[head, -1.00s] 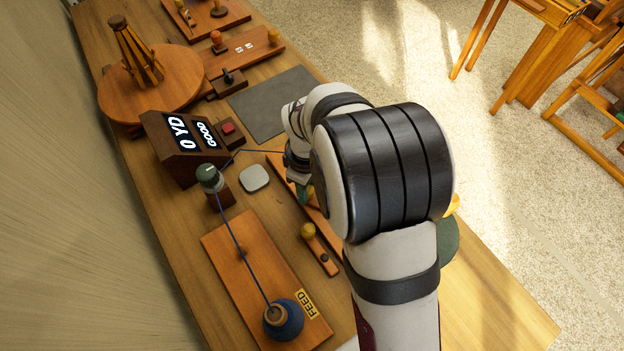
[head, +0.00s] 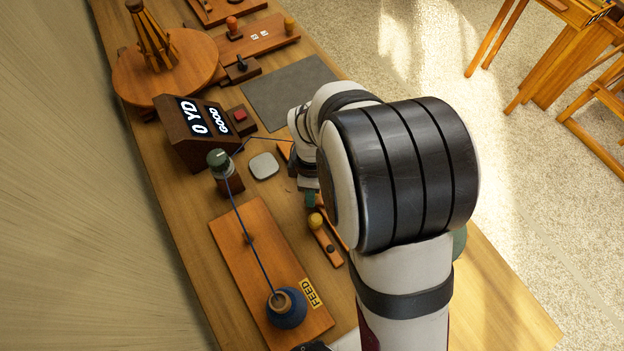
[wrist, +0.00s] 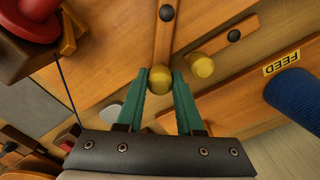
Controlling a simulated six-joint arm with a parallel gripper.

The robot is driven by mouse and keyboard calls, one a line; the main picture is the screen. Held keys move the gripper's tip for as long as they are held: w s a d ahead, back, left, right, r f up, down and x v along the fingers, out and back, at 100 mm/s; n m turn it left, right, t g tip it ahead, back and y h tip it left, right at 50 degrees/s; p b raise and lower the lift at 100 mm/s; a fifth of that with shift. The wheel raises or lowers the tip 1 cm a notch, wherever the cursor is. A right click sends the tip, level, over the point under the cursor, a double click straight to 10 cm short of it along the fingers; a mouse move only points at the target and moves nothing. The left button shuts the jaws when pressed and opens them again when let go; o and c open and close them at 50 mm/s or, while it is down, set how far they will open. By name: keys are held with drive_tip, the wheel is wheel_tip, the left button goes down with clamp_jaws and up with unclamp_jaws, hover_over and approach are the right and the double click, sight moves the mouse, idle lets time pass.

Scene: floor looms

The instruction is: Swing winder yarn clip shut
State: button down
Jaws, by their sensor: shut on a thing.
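The winder yarn clip appears to be a wooden lever (wrist: 163,42) with a dark pivot and a yellow ball knob (wrist: 159,76), seen in the wrist view. My gripper (wrist: 161,84) has green fingers on both sides of this knob and is shut on it. In the head view my gripper (head: 309,198) is partly hidden behind my arm, and the held knob cannot be made out. A second lever with a yellow knob (wrist: 202,65) lies just right of the held one; its knob also shows in the head view (head: 315,222).
A feed board (head: 245,235) with a blue yarn cone (head: 287,308) stands at the near left. Blue yarn runs from it to a post (head: 219,160). A display box (head: 190,135) reads 0 YD and GOOD. A grey mat (head: 290,92) is bare.

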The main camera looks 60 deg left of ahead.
drive_tip(key=c, duration=0.5)
unclamp_jaws()
drive_tip(key=shift+c, duration=0.2)
wheel_tip(320, 180, up, 16)
drive_tip(key=shift+d, duration=0.1)
